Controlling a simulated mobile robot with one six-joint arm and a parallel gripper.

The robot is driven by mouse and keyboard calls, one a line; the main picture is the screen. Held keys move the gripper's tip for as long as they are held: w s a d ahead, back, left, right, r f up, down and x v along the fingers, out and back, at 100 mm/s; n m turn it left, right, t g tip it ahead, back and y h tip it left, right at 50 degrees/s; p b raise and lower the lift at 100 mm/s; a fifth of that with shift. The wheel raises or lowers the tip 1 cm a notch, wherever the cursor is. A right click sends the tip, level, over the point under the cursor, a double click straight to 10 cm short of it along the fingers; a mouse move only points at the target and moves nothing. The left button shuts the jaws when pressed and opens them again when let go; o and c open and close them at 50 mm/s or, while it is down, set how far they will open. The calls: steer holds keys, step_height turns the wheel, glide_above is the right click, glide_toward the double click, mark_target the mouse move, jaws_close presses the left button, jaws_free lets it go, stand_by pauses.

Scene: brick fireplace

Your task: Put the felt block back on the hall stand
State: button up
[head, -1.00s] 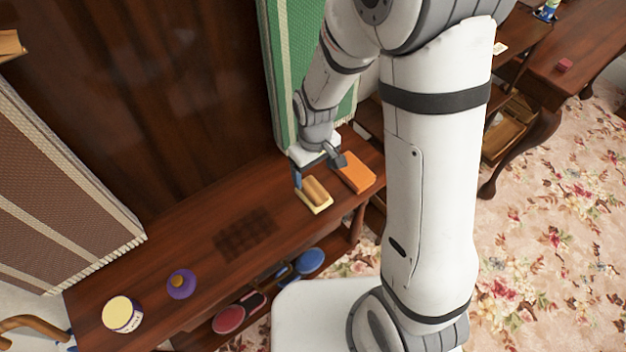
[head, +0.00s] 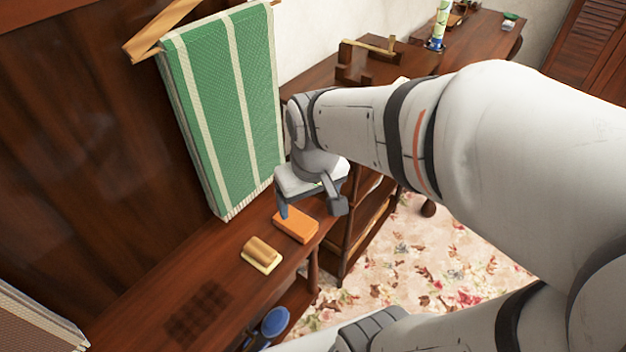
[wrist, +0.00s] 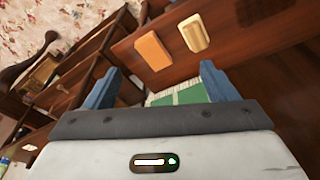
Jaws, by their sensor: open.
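The felt block (head: 262,252), tan and ribbed on top with a pale cream base, lies flat on the dark wooden hall stand (head: 160,300). It also shows in the wrist view (wrist: 194,33). An orange block (head: 296,225) lies beside it, to the right and slightly farther back, with a small gap between them. My gripper (head: 311,208) is open and empty above the far end of the stand, past the orange block. In the wrist view, the blue fingers (wrist: 158,82) are spread with nothing between them but background; both blocks lie beyond the fingertips.
A green striped cloth (head: 228,105) hangs from a wooden bar behind the stand. A dark grid patch (head: 197,312) marks the stand top left of the felt block. A blue round item (head: 274,321) sits below. A desk stands at the back right.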

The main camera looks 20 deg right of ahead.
steer(key=shift+m+t, duration=0.3)
steer(key=shift+m, duration=0.5)
steer(key=s, duration=0.1)
steer(key=s+d+r, duration=0.1)
steer(key=s+r, duration=0.1)
steer(key=shift+s+d, duration=0.25)
steer(key=shift+d, duration=0.05)
steer(key=shift+r, duration=0.1)
